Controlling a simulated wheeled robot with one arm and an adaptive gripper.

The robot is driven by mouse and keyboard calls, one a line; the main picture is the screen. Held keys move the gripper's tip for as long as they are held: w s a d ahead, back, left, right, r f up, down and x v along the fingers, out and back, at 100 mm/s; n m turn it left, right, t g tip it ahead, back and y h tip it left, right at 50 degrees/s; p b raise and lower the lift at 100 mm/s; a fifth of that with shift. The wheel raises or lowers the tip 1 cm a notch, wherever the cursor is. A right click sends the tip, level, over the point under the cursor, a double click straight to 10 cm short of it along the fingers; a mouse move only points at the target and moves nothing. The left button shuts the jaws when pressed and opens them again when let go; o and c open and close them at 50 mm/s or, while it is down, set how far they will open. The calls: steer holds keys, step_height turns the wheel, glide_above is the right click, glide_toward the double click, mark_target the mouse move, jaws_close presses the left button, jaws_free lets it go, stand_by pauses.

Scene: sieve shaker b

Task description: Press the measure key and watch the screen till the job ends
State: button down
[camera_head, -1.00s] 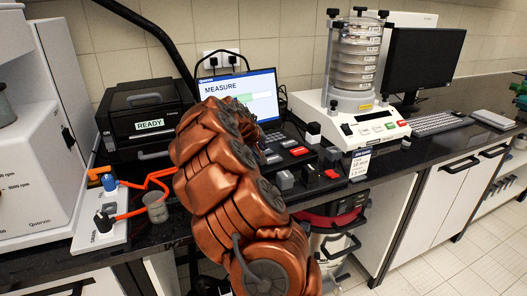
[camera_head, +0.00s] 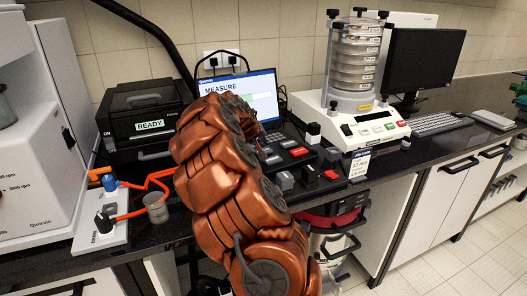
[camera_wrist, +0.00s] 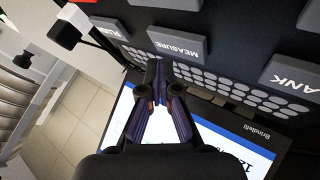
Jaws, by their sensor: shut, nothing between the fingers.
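In the wrist view the grey measure key (camera_wrist: 176,46), labelled MEASURE upside down, sits on a dark panel between two other grey keys. My gripper (camera_wrist: 158,72) is shut and empty, its fingertips close to the key's lower edge in the picture. I cannot tell whether they touch it. The screen (camera_head: 264,97) shows the heading MEASURE with a small green patch below it in the head view; my arm covers its left part. The screen (camera_wrist: 245,150) also shows in the wrist view, partly behind the gripper. In the head view my gripper is hidden behind my arm.
A black printer-like box (camera_head: 140,105) reading READY stands left of the screen. A sieve shaker (camera_head: 357,115) stands to the right, beside a dark monitor (camera_head: 424,62). A grey cup (camera_head: 156,207) and orange cables lie left of my arm.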

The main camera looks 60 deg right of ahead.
steer(key=shift+r+p, duration=0.7)
steer(key=shift+r, duration=1.8)
